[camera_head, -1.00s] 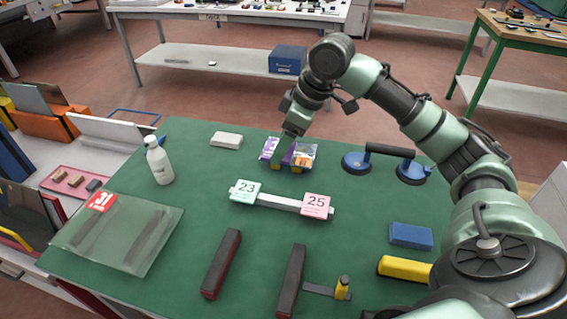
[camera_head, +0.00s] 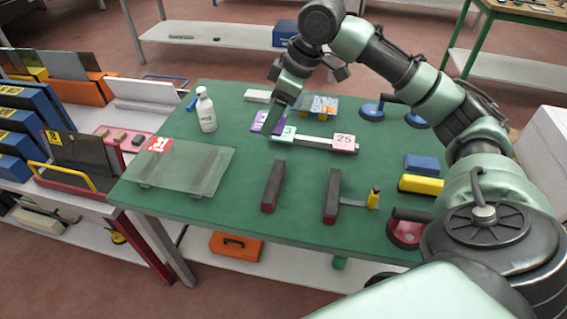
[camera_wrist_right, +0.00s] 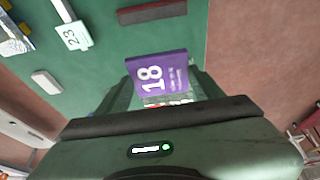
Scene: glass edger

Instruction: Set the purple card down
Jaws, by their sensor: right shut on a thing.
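The purple card (camera_head: 266,122), marked 18, is in my right gripper (camera_head: 279,112). In the right wrist view the card (camera_wrist_right: 160,75) stands between the two fingers, its printed face towards the camera. The gripper is shut on it, at the left of the clear card tray (camera_head: 328,106) and just behind the left end of the pale rail (camera_head: 312,141). Whether the card touches the mat cannot be told. The mint card 23 (camera_head: 285,135) is partly hidden in the head view; it shows in the wrist view (camera_wrist_right: 73,36). My left gripper is out of view.
The pink card 25 (camera_head: 345,142) is at the rail's right end. A white bottle (camera_head: 206,112) and a glass sheet (camera_head: 190,170) are to the left. A white block (camera_head: 257,96) lies behind the gripper, a blue suction lifter (camera_head: 372,110) to the right.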

